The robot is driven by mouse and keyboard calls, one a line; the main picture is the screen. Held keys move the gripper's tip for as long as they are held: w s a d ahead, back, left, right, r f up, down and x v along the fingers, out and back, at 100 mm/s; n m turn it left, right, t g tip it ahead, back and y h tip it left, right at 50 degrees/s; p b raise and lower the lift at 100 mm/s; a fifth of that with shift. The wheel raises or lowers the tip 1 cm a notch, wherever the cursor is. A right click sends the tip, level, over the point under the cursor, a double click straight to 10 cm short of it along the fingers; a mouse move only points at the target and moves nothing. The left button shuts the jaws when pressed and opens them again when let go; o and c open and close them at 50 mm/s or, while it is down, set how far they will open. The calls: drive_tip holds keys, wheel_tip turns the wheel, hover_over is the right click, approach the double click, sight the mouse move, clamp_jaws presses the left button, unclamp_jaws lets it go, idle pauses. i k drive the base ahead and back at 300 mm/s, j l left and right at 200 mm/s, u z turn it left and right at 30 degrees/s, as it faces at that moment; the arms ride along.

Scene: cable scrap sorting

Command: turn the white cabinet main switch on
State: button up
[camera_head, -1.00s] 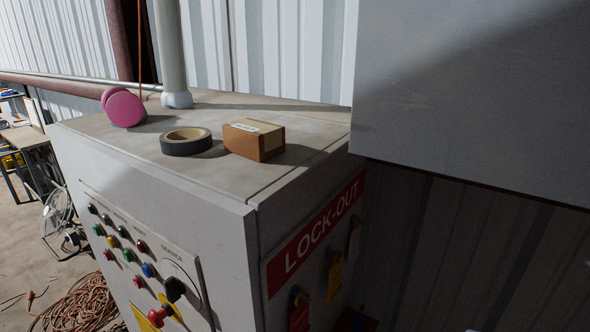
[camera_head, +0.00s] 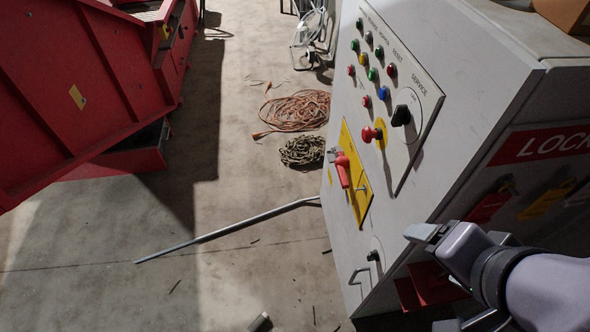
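The white cabinet (camera_head: 400,190) stands at the right, its front panel facing left and seen at a steep angle. On it is a yellow plate (camera_head: 350,197) with a red handle (camera_head: 343,171), which looks like the main switch. The handle runs roughly along the plate, and a small grey metal piece shows at its upper end. My gripper (camera_head: 422,234) comes in from the lower right, in front of the cabinet's lower right part in the picture. It is apart from the red handle. Its fingers overlap in this view, so their opening is unclear.
Above the plate are a black rotary knob (camera_head: 401,116), a red stop button (camera_head: 371,134) and several coloured buttons. A grey door handle (camera_head: 358,272) is below. A red machine (camera_head: 80,90) stands left. A metal rod (camera_head: 230,230) and coiled cables (camera_head: 298,110) lie on the floor.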

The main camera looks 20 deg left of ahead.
sight(342, 163)
drive_tip(key=u, duration=0.75)
drive_tip(key=i+j, duration=0.4)
drive_tip(key=j, duration=0.15)
drive_tip(key=i+j+u, duration=0.15)
drive_tip(key=i+j, duration=0.2)
drive_tip(key=j, duration=0.15)
